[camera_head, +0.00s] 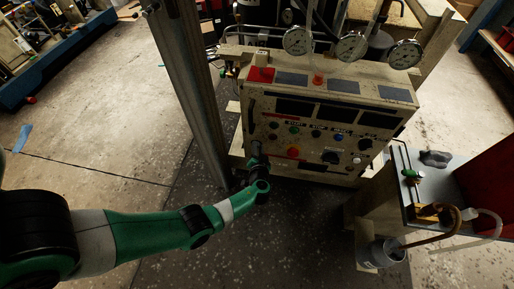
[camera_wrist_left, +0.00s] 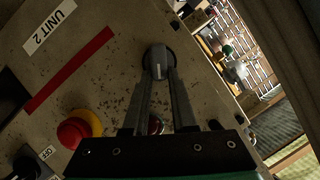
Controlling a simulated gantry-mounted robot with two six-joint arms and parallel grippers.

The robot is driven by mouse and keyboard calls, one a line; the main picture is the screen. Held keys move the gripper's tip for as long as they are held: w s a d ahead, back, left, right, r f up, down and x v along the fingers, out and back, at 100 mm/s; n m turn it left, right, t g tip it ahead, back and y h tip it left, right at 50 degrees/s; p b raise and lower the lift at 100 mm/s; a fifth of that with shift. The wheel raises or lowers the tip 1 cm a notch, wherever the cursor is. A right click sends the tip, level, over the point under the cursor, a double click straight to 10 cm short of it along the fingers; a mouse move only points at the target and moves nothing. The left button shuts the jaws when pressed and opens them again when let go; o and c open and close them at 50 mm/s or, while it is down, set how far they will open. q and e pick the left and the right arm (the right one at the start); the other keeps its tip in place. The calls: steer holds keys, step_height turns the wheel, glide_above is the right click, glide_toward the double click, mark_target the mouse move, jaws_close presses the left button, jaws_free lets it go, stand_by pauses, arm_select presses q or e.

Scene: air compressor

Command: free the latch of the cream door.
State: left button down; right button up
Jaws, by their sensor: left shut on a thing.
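The cream door (camera_head: 274,154) is the scuffed front of a control cabinet and carries buttons and knobs. In the left wrist view the cream door (camera_wrist_left: 115,85) fills the left and middle, tilted in the picture. The latch (camera_wrist_left: 158,55) is a round dark base with a narrow grey tab. My left gripper (camera_head: 257,149) reaches the left part of the door in the head view. In the wrist view my left gripper (camera_wrist_left: 158,74) has its two fingers shut on the latch tab, one on each side. In the head view the gripper hides the latch. My right gripper is in neither view.
A red emergency button (camera_wrist_left: 73,132) on a yellow collar sits beside the fingers. A metal post (camera_head: 190,90) stands left of the cabinet. Pressure gauges (camera_head: 350,47) rise above it. A bench with a metal bucket (camera_head: 381,254) stands at right. The floor at left is mostly clear.

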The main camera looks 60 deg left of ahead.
arm_select(q)
steer(key=shift+f, duration=0.15)
stand_by(0.4)
steer(key=c, duration=0.7)
jaws_free()
